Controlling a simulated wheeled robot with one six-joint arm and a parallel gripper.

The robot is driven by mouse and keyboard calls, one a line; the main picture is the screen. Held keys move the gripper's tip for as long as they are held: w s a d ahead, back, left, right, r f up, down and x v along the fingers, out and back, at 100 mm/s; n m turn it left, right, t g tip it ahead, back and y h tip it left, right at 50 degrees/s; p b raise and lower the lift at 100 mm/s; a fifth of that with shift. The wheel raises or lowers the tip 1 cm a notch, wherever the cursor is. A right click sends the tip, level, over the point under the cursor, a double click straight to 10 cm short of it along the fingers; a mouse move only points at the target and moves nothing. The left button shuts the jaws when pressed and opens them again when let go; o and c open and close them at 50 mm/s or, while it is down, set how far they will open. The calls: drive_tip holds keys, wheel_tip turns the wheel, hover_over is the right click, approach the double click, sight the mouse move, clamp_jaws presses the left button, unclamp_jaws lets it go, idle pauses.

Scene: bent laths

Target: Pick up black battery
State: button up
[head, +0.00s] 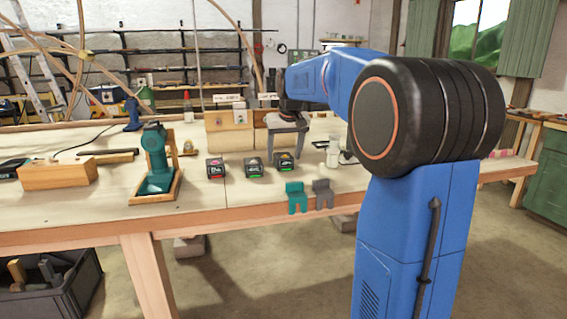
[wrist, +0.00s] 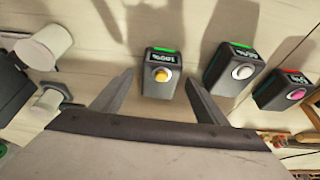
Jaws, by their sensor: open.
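Three black batteries stand in a row on the workbench. The middle one has a white button and green strip (wrist: 230,73), (head: 254,169). The third has a magenta button and red strip (wrist: 284,93), (head: 216,170). My gripper (wrist: 160,77) is open and empty; in the head view my gripper (head: 288,150) is above and just behind the right battery. Its exact height is unclear.
White bottles (wrist: 45,45) stand beside the gripper, also in the head view (head: 333,152). A wooden box (head: 229,133) is behind. A green drill-like tool on a wooden stand (head: 156,165) is left. Teal (head: 296,197) and grey (head: 322,194) brackets sit at the front edge.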

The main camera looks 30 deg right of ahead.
drive_tip(key=shift+w+d+f, duration=0.1)
drive_tip(key=shift+w+f, duration=0.15)
drive_tip(key=shift+f, duration=0.35)
drive_tip(key=shift+c, duration=0.3)
drive_tip(key=c, duration=1.4)
drive_tip(key=shift+o, duration=0.2)
drive_tip(key=shift+r, duration=0.2)
wheel_tip(320, 180, up, 10)
drive_tip(key=shift+f, duration=0.15)
